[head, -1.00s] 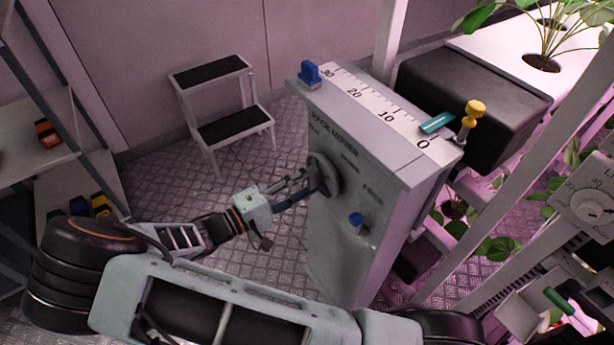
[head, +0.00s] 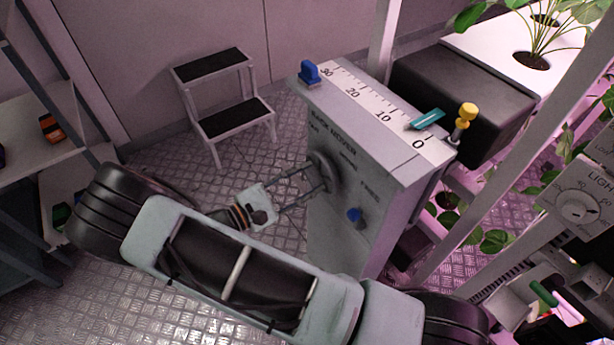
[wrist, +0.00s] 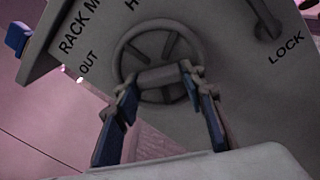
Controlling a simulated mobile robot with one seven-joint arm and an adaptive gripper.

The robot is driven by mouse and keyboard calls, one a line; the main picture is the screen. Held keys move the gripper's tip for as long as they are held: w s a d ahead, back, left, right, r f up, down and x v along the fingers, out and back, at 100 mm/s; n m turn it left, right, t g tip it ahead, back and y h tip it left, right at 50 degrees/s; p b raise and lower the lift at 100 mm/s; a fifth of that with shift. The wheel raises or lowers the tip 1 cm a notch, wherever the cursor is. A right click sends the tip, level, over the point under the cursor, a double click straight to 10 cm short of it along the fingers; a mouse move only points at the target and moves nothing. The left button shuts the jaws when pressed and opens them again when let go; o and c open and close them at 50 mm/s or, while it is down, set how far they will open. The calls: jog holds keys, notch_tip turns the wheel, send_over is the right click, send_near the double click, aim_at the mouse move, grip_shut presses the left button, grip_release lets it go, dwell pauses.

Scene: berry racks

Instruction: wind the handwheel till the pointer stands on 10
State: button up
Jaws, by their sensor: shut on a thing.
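The grey rack mover box (head: 365,200) stands in the middle of the head view, with a white scale (head: 355,96) marked 0 to 30 on top. The teal pointer (head: 428,119) has its tip between 0 and 10. The dark handwheel (head: 326,166) is on the box's front face; it also shows in the wrist view (wrist: 121,52). My gripper (head: 312,180) is shut on the wheel's grey crank handle (wrist: 160,77), with one blue-padded finger on each side in the wrist view (wrist: 165,92). The handle lies at the wheel's lower part there.
A blue block (head: 310,72) sits by the 30 end, a yellow-topped post (head: 467,113) by the 0 end. A step stool (head: 235,118) stands behind; a shelf (head: 60,150) is at left.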

jog(key=shift+n+p, duration=0.35)
jog(key=shift+n, duration=1.75)
jog(key=o, duration=1.2)
jog(key=shift+c, duration=0.2)
jog(key=shift+s+a, duration=0.1)
jog(key=v, duration=1.2)
jog(key=shift+c, duration=0.6)
